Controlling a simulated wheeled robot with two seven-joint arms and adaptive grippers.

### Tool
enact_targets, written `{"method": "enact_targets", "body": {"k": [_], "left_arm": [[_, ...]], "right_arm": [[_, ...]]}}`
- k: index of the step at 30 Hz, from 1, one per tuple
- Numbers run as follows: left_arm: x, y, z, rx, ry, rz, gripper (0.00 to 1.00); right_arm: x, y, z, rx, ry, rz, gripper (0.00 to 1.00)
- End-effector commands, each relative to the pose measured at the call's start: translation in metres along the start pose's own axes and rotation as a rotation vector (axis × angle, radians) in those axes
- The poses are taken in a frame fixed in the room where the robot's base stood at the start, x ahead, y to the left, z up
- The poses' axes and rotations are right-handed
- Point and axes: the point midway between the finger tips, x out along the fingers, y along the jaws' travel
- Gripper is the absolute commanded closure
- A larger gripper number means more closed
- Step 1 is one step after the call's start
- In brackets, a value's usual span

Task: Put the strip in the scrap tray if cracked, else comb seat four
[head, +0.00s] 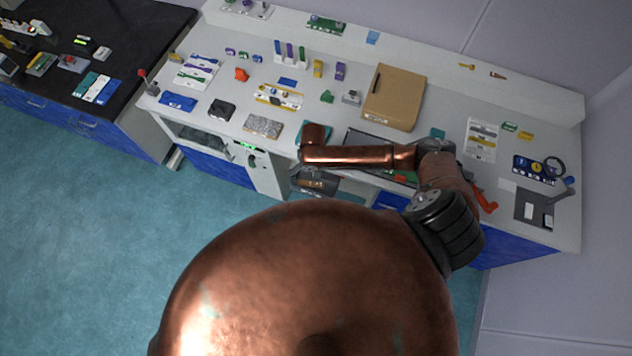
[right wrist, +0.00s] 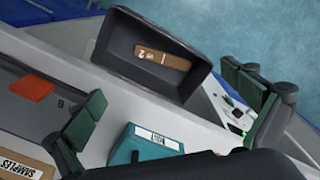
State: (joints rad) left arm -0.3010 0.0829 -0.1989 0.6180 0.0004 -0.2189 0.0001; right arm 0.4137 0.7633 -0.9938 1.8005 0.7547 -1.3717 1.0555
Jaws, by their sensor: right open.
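My right gripper (right wrist: 168,98) is open, with its two green-padded fingers wide apart and nothing between them. Beyond the fingers, in the right wrist view, is a dark open bin (right wrist: 124,58). The bin also shows in the head view (head: 329,187), at the bench's front edge beneath my right arm. My right gripper's fingers are hidden in the head view. My left gripper is not in view. I cannot make out the comb.

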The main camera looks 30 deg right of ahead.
Motion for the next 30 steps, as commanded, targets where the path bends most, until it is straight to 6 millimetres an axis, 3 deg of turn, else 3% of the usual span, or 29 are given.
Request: {"method": "enact_targets", "body": {"k": [15,21,30], "left_arm": [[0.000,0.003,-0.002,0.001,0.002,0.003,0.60],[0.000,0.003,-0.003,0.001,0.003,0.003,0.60],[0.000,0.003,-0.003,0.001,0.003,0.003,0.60]], "right_arm": [[-0.097,0.000,-0.001,0.000,0.003,0.000,0.00],[-0.112,0.000,0.000,-0.001,0.001,0.001,0.00],[-0.113,0.000,0.000,-0.001,0.001,0.001,0.00]]}}
